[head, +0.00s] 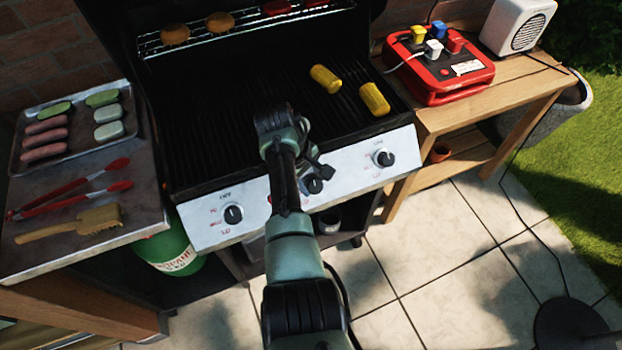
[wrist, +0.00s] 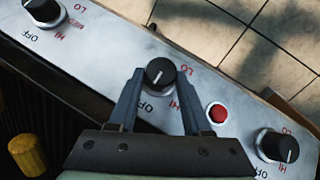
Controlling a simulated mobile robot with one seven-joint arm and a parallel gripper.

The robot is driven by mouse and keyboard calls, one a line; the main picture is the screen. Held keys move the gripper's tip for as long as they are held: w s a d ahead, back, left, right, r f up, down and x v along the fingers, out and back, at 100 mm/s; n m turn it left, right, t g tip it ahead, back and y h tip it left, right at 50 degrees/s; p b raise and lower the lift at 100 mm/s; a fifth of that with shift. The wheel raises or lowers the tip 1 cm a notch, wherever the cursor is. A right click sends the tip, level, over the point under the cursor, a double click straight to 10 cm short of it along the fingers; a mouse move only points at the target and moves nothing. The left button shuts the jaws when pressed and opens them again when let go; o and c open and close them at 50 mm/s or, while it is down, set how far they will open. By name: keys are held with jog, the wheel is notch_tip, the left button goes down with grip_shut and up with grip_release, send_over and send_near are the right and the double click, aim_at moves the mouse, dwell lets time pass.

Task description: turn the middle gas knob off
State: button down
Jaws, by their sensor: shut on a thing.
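The middle gas knob (head: 313,184) is black and round, on the grill's silver front panel (head: 270,207). In the wrist view the same knob (wrist: 160,73) sits between my two fingers. My gripper (wrist: 159,82) is shut on the knob, one finger on each side. In the head view my gripper (head: 317,170) comes down at the panel from above, and my arm partly covers the area left of the knob. A white pointer mark shows on the knob's face, but its exact setting is hard to read. The printed OFF label is partly hidden by a finger.
The left knob (head: 233,214) and right knob (head: 384,158) flank it. A red button (wrist: 217,113) sits beside the middle knob. Corn (head: 325,79) lies on the open grill. A side shelf holds a tray (head: 18,165) and tongs (head: 66,190); a wooden table (head: 440,118) stands right.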

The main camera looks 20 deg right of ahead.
jog(key=shift+s+f, duration=0.1)
jog(key=shift+c, duration=1.7)
grip_release()
jog(key=v, duration=1.3)
jog(key=shift+p, duration=0.45)
